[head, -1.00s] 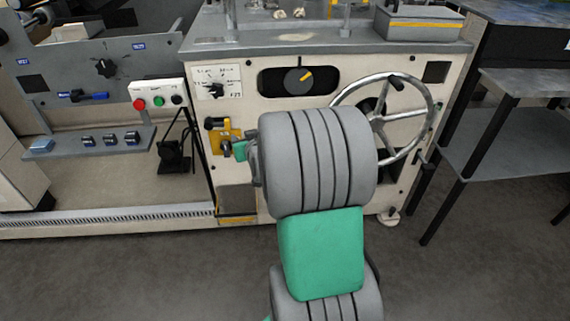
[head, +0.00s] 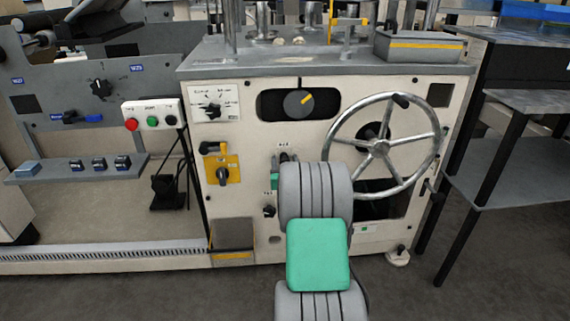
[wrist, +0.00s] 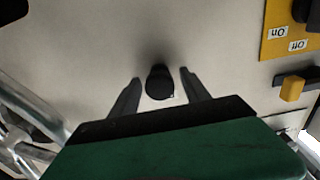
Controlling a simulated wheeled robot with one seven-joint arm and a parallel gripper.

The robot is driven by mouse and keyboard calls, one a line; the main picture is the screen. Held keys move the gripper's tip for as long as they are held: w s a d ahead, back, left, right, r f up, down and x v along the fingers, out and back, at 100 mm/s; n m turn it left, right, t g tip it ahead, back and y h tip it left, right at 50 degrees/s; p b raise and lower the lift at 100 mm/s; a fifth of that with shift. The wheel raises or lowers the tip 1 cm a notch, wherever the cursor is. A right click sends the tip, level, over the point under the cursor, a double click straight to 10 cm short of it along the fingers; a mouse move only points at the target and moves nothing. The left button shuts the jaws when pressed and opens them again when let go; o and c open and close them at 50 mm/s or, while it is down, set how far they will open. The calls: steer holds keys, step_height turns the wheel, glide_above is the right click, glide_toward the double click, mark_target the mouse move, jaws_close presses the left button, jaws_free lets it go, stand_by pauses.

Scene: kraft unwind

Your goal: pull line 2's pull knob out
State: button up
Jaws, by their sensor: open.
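A dark round knob (wrist: 160,82) stands out from the pale panel in the wrist view. My gripper (wrist: 158,90) is open, with one dark finger on each side of this knob and a gap showing on both sides. In the head view my arm hides most of my gripper; only a green edge (head: 274,183) shows. A small black knob (head: 269,211) with a label above it sits on the cream panel left of my arm. I cannot read which line the labels name, nor tell whether this is the knob between my fingers.
A large handwheel (head: 382,146) is at the right of the panel. A yellow plate with a switch (head: 221,170) is at the left, with a rotary dial (head: 298,102) above. A dark table (head: 500,152) stands at the right. Grey floor lies in front.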

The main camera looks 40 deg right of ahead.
jaws_close()
stand_by(0.5)
steer(key=shift+s, duration=0.1)
stand_by(0.8)
